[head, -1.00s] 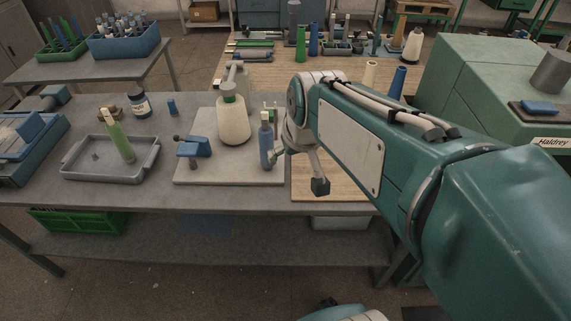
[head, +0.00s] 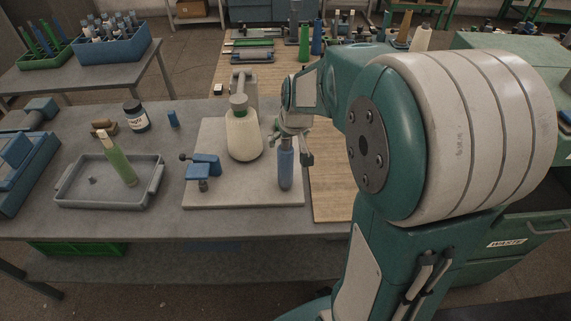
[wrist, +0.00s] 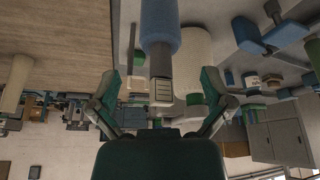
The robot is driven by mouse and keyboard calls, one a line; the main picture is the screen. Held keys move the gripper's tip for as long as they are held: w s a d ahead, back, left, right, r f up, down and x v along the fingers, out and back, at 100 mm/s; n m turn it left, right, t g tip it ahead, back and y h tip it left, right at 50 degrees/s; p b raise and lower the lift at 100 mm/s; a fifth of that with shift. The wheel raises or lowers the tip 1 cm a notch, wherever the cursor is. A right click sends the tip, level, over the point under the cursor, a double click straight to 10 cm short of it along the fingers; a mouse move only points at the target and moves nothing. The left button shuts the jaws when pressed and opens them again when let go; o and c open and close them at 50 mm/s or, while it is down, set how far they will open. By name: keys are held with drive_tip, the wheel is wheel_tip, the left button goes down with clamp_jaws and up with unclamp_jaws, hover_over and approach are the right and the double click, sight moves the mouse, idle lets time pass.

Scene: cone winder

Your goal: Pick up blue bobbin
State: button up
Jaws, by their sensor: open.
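The blue bobbin (head: 286,171) stands upright on the pale board at the front right of the bench, with a grey and white top. In the wrist view the bobbin (wrist: 160,32) comes down from the top edge, its narrow top end pointing toward the space between my fingers. My gripper (head: 290,142) is over the bobbin's top in the head view. In the wrist view my gripper (wrist: 160,88) is open, one finger on each side of the bobbin's line. I see no finger pressing on it. The fingers partly hide the bobbin's top in the head view.
A large white cone (head: 243,135) stands just left of the bobbin on the board (head: 225,190). A blue clamp (head: 203,165) sits left of it. A grey tray (head: 85,195) holds a green bobbin (head: 118,160). A dark jar (head: 136,116) stands behind.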

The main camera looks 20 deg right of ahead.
sight(285, 145)
drive_tip(key=x, duration=0.3)
drive_tip(key=shift+w+a+f, duration=0.1)
drive_tip(key=shift+w+f, duration=0.05)
drive_tip(key=shift+f, duration=0.1)
drive_tip(key=shift+c, duration=0.3)
drive_tip(key=c, duration=0.9)
